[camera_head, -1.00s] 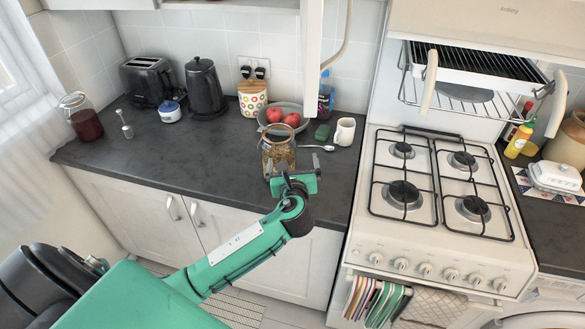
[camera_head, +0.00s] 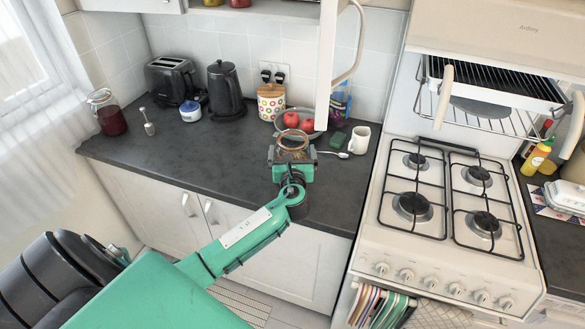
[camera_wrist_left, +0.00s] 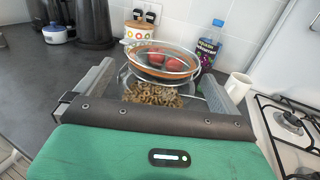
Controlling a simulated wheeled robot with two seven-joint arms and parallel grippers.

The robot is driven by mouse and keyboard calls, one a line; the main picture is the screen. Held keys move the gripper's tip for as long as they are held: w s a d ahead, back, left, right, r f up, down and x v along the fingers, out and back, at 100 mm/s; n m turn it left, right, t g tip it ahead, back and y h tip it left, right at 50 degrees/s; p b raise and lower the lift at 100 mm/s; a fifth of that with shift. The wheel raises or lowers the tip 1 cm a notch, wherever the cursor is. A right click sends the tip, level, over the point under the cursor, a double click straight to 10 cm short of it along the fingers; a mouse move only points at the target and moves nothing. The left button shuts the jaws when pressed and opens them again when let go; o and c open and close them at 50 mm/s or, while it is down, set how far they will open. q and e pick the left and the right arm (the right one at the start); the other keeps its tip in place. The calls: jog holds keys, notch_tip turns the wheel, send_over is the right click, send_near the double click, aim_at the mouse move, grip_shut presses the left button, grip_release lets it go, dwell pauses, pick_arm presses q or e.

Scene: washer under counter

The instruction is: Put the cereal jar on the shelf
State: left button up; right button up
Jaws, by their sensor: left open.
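The cereal jar (camera_head: 292,140) is a glass jar with a round wire-clasped lid, standing on the dark counter. Cereal rings show through its glass in the left wrist view (camera_wrist_left: 155,94). My left gripper (camera_head: 292,157) is at the jar's near side, with its open fingers on either side of the jar. In the left wrist view the jar stands between the two fingers (camera_wrist_left: 160,88); I cannot tell whether they touch it. The gripper hides the jar's lower part in the head view. The shelf (camera_head: 262,8) shows only in part at the top edge, with jars on it. My right gripper is not in view.
A bowl of red apples (camera_head: 301,122) is just behind the jar. An open cabinet door (camera_head: 327,65) hangs above.

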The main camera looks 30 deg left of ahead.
aim_at(293, 141)
pick_arm(q)
jog(key=x, duration=0.1)
jog(key=p+x, duration=0.1)
jog(key=x, duration=0.1)
jog(key=shift+w+r, duration=0.25)
jog(key=shift+w+a+f+p, duration=0.15)
jog(key=shift+w+a+p, duration=0.25)
jog(key=shift+w, duration=0.1)
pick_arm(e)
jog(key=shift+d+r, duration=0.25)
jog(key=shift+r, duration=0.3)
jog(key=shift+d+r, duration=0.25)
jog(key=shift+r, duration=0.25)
pick_arm(q)
jog(key=c, duration=1.8)
jog(key=shift+c, duration=0.5)
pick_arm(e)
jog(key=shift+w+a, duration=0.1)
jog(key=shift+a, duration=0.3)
